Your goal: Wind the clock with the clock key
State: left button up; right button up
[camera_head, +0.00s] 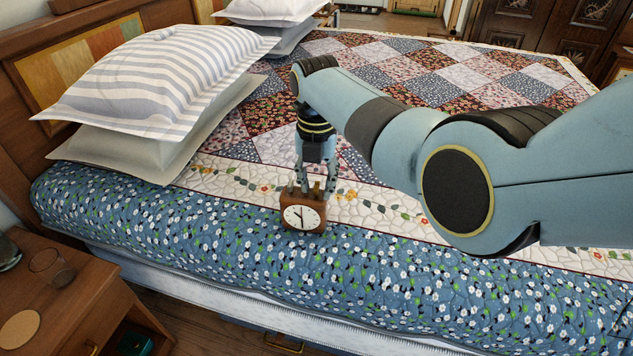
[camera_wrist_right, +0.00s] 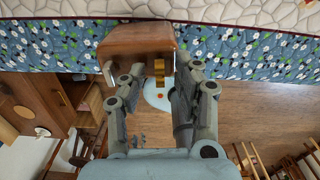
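The clock (camera_head: 303,212) is a small brown wooden block with a white round dial. It stands upright on the blue flowered bedding near the bed's front edge, its face toward my head camera. In the right wrist view the clock (camera_wrist_right: 138,40) shows at the top, beyond the fingers. A small brass piece (camera_wrist_right: 158,70), apparently the clock key, lies between the fingers near the clock; whether it sits in the clock is unclear. My right gripper (camera_head: 315,178) is just behind the clock. Its fingers (camera_wrist_right: 160,80) are spread, with gaps beside the brass piece. My left gripper is not in view.
The bed has a patchwork quilt (camera_head: 440,75) and striped pillows (camera_head: 160,75) on the left. A wooden nightstand (camera_head: 75,300) with a glass (camera_head: 50,266) stands at the lower left. My right arm crosses the quilt. The bedding beside the clock is clear.

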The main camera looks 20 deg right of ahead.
grip_shut()
dwell(0.4)
